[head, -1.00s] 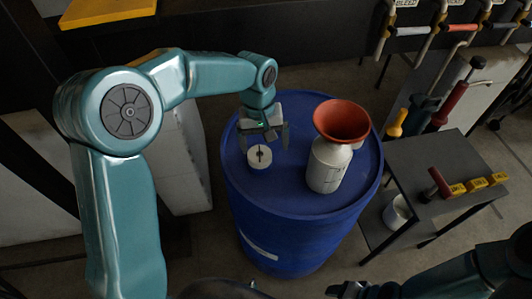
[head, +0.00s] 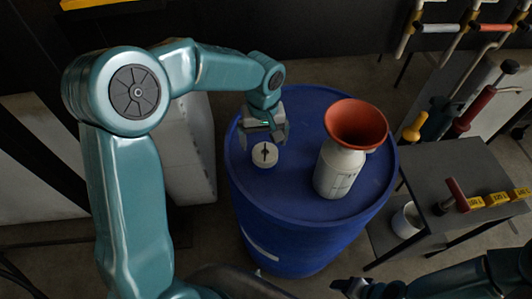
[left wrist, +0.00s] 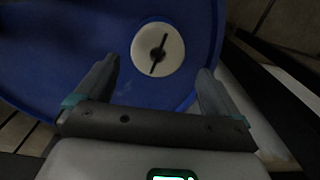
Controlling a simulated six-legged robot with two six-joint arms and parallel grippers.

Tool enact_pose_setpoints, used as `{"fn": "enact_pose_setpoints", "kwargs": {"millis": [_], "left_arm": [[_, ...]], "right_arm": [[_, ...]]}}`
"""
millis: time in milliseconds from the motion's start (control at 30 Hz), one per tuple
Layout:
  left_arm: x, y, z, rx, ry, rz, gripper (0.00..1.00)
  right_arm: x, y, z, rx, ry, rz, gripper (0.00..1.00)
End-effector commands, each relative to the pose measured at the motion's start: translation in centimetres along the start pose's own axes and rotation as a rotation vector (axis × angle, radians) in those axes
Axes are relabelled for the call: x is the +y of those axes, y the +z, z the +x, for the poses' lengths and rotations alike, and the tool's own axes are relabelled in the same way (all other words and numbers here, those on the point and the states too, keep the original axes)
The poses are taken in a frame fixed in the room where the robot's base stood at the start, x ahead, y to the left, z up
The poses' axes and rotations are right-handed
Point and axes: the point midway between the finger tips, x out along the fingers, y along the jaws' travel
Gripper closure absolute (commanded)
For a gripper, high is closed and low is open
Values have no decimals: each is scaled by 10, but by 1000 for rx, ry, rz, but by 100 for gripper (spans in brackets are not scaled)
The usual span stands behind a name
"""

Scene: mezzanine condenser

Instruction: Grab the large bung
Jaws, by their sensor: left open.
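The large bung is a white round disc (head: 265,154) with a dark bar across its top. It sits on the top of a blue drum (head: 290,195), near its left edge. My left gripper (head: 266,134) is over the drum, just behind the bung in the head view. In the left wrist view the bung (left wrist: 158,49) lies beyond the open fingertips (left wrist: 158,75), roughly centred between them, with nothing held. My right gripper (head: 355,288) is at the bottom edge of the head view, away from the drum; its jaw state is unclear.
A white bottle (head: 338,170) with a red-brown funnel (head: 356,124) stands on the drum, right of the bung. A dark side table (head: 450,165) to the right carries a red-handled tool (head: 456,195) and yellow labelled blocks (head: 497,199). A white bucket (head: 407,220) sits on its lower shelf.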

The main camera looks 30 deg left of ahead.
Motion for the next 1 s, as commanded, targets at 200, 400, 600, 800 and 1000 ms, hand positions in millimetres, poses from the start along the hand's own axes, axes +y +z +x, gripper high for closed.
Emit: {"fn": "enact_pose_setpoints", "kwargs": {"millis": [200,400,600,800,1000], "left_arm": [[5,-1,25,-4,-2,0,4],[6,-2,52,-2,-1,0,4],[7,-3,54,0,2,0,4],[7,-3,54,0,1,1,53],[7,-3,54,0,1,1,64]], "right_arm": [[-3,0,-8,-1,0,0,36],[-4,0,-10,0,0,0,36],[-4,0,-10,-1,0,0,36],[-4,0,-10,-1,0,0,36],[-4,0,-10,-1,0,0,36]]}}
